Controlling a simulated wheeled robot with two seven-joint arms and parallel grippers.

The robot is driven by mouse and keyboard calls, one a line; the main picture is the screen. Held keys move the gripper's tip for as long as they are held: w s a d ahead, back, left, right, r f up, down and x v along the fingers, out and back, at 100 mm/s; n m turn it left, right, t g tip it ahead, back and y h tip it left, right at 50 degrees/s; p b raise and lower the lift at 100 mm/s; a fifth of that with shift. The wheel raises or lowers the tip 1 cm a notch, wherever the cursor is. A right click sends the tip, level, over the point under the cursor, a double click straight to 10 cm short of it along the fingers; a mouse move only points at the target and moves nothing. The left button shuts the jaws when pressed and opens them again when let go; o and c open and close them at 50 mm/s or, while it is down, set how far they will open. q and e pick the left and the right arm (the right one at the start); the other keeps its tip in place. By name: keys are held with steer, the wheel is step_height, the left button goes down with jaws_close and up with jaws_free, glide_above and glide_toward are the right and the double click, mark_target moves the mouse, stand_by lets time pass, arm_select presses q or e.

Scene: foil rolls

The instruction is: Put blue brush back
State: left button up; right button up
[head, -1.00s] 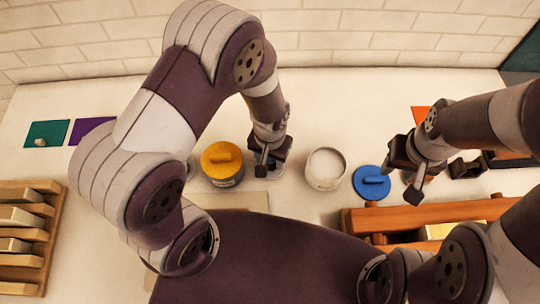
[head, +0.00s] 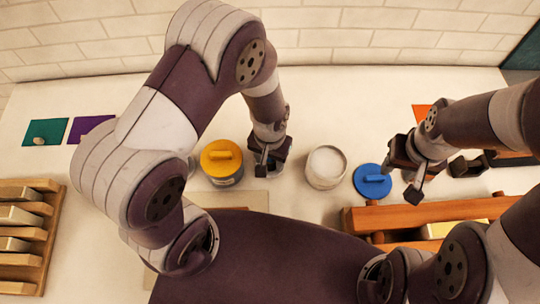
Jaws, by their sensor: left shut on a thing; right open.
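A round blue piece with a bar handle (head: 372,181) lies on the table right of centre; it looks like a lid more than a brush. No other blue thing shows. My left gripper (head: 264,166) is low over the table between the yellow-topped pot and the open white pot. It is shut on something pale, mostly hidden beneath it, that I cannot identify. My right gripper (head: 416,184) is open and empty, just right of the blue piece and apart from it.
A yellow-topped pot (head: 222,160) and an open white pot (head: 326,167) stand near my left gripper. A wooden rack (head: 30,232) is at left, an orange-brown wooden frame (head: 420,214) at front right. Teal (head: 46,131) and purple (head: 88,128) squares lie back left.

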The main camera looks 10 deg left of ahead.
arm_select(q)
steer(key=o, duration=1.5)
steer(key=shift+o, duration=0.2)
step_height(320, 180, up, 9)
steer(key=p, duration=0.8)
steer(key=shift+p, duration=0.35)
